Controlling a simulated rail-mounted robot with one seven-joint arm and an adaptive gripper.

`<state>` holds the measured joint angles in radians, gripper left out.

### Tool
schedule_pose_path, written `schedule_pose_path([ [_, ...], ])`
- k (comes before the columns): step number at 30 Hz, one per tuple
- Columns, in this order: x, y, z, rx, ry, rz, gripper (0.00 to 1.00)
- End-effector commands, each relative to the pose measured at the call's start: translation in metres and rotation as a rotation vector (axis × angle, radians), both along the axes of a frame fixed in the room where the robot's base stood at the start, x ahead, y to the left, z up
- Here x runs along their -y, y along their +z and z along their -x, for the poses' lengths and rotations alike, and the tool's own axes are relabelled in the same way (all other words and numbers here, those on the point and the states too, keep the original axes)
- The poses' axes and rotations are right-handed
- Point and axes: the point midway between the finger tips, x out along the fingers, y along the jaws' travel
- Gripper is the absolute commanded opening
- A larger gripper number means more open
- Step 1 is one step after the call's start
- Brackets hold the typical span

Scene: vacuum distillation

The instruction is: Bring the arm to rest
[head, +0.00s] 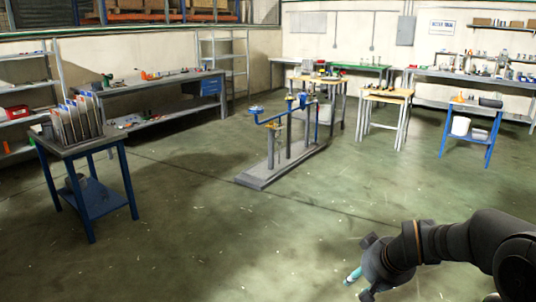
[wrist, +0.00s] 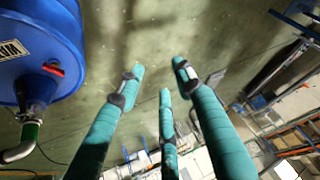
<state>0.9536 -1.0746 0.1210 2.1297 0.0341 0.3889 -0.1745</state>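My arm (head: 445,243) reaches in from the lower right of the head view, stretched roughly level over the bare floor. My gripper (head: 356,276) is at its left end, with a teal finger showing. In the wrist view, the three teal fingers of my gripper (wrist: 158,82) are spread apart with nothing between them. The gripper touches nothing that I can see.
A blue drum (wrist: 40,40) with a metal fitting fills the left of the wrist view. A grey stand with blue pipework (head: 283,150) stands mid-floor. A blue table (head: 95,190) is at left, with wooden-topped (head: 387,95) and blue tables (head: 470,108) behind. Floor around my gripper is clear.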

Motion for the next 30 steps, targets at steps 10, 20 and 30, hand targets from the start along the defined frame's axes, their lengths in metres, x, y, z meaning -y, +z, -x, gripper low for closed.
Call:
schedule_pose_path([
  [10,-0.033,0.018,-0.013,0.104,0.120,0.041,0.35],
  [20,-0.042,0.026,-0.017,0.138,0.156,0.052,0.35],
  [30,-0.042,0.025,-0.016,0.134,0.156,0.053,0.35],
])
